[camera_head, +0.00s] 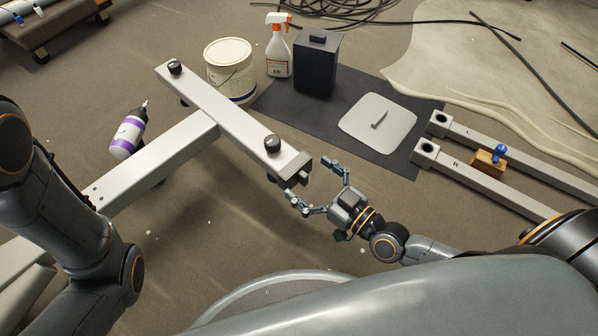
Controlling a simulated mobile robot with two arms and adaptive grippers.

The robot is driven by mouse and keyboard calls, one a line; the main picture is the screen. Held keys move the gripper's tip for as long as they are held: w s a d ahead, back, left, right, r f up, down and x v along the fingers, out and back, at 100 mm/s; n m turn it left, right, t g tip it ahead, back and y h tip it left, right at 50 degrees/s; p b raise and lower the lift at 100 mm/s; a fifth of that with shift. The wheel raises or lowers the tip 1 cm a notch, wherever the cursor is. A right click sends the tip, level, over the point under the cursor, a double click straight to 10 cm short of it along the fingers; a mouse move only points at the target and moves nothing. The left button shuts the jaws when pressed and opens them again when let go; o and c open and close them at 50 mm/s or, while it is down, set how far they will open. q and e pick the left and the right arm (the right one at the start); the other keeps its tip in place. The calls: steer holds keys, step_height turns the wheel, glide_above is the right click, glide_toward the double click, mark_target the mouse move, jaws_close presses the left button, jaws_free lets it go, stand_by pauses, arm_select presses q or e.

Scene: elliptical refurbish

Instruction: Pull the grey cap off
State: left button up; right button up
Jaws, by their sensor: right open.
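A pale grey crossbar (222,115) of the T-shaped frame runs from upper left to lower right. The grey cap (293,166) appears to be at its lower right end, with a small dark piece sticking out there. The exact edge between cap and bar is hard to tell. My right gripper (311,178) is open, just below and right of that end. Its fingers are spread to either side of the end piece. I cannot tell whether they touch it. My left arm shows at the left, but its gripper is out of view.
Black knobs (272,143) stand on the crossbar. A purple-banded bottle (128,134) is left of the frame. A white bucket (230,68), spray bottle (279,50) and black box (316,62) stand behind. A dark mat (274,105) holds a white plate (377,135). Rails (490,182) lie at right.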

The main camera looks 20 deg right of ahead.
mark_target(300, 171)
steer(key=shift+x, duration=1.5)
steer(key=c, duration=1.7)
steer(key=shift+c, duration=0.2)
steer(key=v, duration=0.8)
steer(key=shift+p, duration=0.4)
steer(key=shift+s+d, duration=0.1)
